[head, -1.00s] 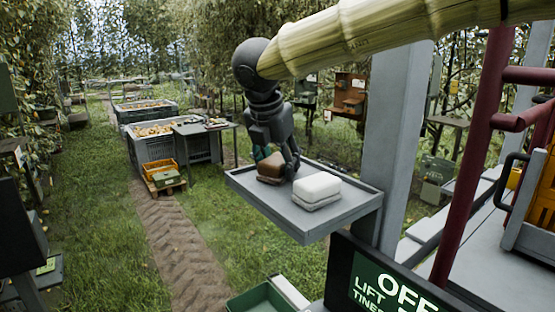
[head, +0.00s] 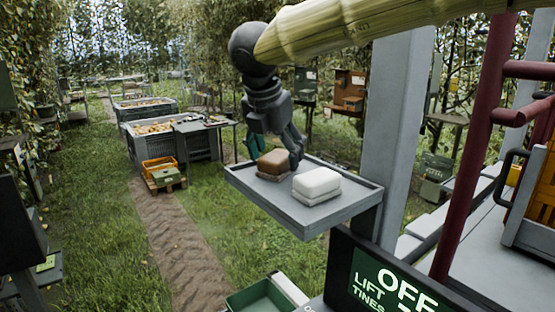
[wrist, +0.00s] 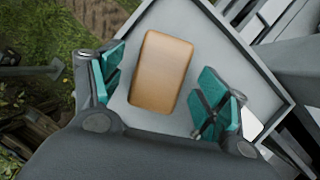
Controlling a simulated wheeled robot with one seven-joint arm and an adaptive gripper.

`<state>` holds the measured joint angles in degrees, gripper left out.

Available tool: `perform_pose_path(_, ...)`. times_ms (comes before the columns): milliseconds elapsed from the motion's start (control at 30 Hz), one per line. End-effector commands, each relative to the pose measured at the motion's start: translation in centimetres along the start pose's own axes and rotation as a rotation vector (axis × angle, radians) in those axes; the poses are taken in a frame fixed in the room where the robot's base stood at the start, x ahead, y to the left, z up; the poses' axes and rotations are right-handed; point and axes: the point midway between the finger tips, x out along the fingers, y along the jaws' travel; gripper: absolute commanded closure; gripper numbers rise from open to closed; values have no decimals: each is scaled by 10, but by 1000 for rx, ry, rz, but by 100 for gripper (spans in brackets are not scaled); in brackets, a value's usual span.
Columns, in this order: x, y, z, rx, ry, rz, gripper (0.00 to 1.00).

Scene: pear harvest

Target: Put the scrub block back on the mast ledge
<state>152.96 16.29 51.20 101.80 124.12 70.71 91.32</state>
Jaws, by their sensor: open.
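A brown block with a darker underside (head: 275,163), which looks like the scrub block, lies flat on the grey rimmed mast ledge (head: 308,229). In the wrist view the brown block (wrist: 160,72) lies between my fingers, with gaps on both sides. My gripper (head: 272,158) is open and points down over the block. Its teal finger pads (wrist: 166,90) stand apart and hold nothing. The fingers hide part of the block's edges in the head view.
The grey mast post (head: 396,130) rises at the ledge's right side. A green lit panel (head: 385,285) stands below. Fruit bins (head: 155,128) are farther off.

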Motion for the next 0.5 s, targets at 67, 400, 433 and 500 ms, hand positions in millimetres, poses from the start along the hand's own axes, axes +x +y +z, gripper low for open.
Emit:
perform_pose_path(67,-13,0,-1,2,-2,5,25)
perform_pose_path(400,-74,0,-1,2,-1,2,25)
perform_pose_path(433,-78,0,-1,1,-1,3,25)
perform_pose_path(500,-87,1,0,2,-2,3,25)
